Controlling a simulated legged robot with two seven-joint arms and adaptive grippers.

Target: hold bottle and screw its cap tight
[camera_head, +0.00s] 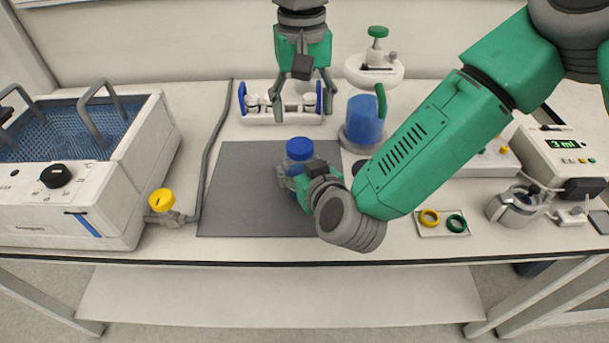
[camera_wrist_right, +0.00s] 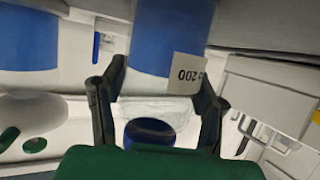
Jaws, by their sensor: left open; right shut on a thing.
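The bottle (camera_head: 298,168) with a blue cap (camera_head: 299,148) stands upright on or just above the grey mat, partly hidden by my right gripper. My right gripper (camera_head: 288,178) is shut on the bottle's body. The right wrist view, upside down, shows its fingers (camera_wrist_right: 157,95) either side of the blue bottle (camera_wrist_right: 165,40) with a "200" label, and the dark blue cap (camera_wrist_right: 150,132) at the bottom. The cap sits at the neck; its tightness cannot be seen. My left gripper (camera_head: 303,100) points down, open and empty, higher in the picture than the cap and apart from it.
The grey mat (camera_head: 240,190) has free room at its left. A white rack (camera_head: 255,117) stands behind it. A reactor with a blue vessel (camera_head: 363,122) stands at right. A water bath (camera_head: 90,205) and yellow-knobbed valve (camera_head: 162,200) are at left.

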